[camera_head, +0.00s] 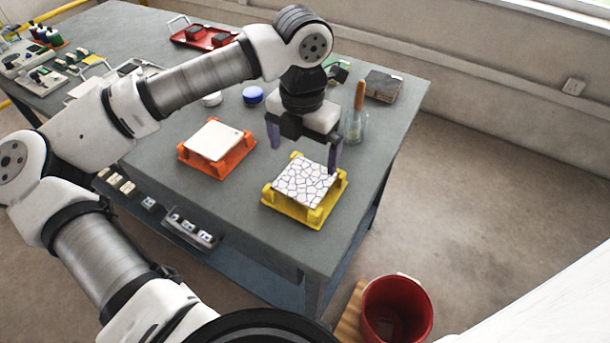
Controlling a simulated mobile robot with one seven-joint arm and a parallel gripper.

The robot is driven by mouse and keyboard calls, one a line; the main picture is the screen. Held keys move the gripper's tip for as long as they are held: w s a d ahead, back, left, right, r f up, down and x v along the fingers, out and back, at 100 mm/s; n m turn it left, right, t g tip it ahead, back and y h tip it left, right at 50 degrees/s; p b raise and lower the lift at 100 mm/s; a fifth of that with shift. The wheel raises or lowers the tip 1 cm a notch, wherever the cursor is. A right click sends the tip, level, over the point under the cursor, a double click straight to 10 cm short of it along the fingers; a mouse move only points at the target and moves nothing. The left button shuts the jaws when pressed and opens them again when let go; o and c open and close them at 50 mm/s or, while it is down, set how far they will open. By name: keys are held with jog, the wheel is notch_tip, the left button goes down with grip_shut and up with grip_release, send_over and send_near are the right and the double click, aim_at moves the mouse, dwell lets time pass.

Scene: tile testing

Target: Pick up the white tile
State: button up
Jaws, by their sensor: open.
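A plain white tile (213,140) lies on an orange stand (233,160) near the middle of the grey table. A second tile (303,182), white with dark crack-like lines, lies on a yellow stand (306,217) to its right. My gripper (303,158) points down with its two fingers spread and nothing between them. It appears over the far edge of the cracked-pattern tile, to the right of the plain white tile. Its exact height above the table is hard to tell. Both tiles show almost fully.
A glass jar with a wooden-handled tool (357,122) stands just right of my gripper. A blue round lid (253,95) and a dark box (383,86) are behind. A red tray (205,37) lies far back. A red bucket (397,309) stands beyond the table's near right corner.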

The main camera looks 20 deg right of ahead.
aim_at(305, 179)
jog(key=shift+s+d+f+p, duration=0.1)
jog(key=shift+f+p, duration=0.45)
jog(key=shift+f, duration=1.1)
jog(key=shift+d+f+p, duration=0.1)
jog(key=shift+f+p, duration=0.45)
jog(key=shift+f, duration=1.1)
jog(key=c, duration=0.8)
jog(key=shift+c, duration=0.2)
jog(key=shift+r, duration=0.1)
notch_tip(305, 179, up, 20)
jog(key=b, duration=0.3)
